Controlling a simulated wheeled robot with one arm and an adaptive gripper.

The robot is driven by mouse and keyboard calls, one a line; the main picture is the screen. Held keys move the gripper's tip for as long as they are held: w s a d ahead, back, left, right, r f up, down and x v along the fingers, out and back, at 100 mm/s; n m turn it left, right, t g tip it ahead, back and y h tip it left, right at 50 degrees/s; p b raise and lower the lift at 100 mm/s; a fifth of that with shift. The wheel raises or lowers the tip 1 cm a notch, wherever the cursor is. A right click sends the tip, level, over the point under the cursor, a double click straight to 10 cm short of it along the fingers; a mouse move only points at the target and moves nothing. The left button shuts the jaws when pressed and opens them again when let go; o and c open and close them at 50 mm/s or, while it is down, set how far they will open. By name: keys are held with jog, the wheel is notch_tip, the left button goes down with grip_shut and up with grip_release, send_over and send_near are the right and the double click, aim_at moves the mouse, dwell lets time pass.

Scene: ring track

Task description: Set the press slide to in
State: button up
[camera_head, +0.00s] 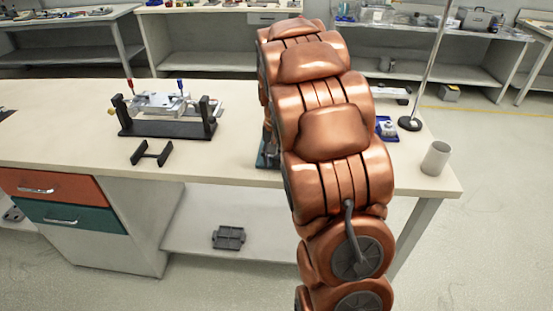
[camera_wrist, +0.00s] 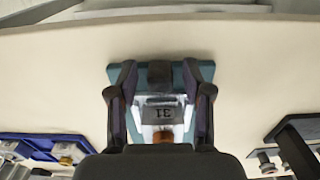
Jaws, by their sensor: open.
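In the wrist view, a device with a teal base (camera_wrist: 195,75) lies on the pale bench below my gripper. A light metal block with a dark marking (camera_wrist: 160,112) sits on it, with a copper-coloured round part (camera_wrist: 162,136) at its near end. This looks like the press with its slide; I cannot tell the slide's position. My gripper (camera_wrist: 159,80) is open, its dark fingers on either side of the block. I cannot tell whether they touch it. In the head view, my copper arm hides the gripper and most of the device; only a teal edge (camera_head: 267,158) shows.
A clamp fixture on a black stand (camera_head: 168,128) and a small black bracket (camera_head: 151,153) are at left. A blue tray (camera_head: 386,129), a rod stand (camera_head: 409,124) and a grey cup (camera_head: 435,158) are at right. The wrist view shows a dark fixture (camera_wrist: 290,140).

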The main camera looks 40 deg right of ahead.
grip_shut()
dwell(0.3)
dwell(0.3)
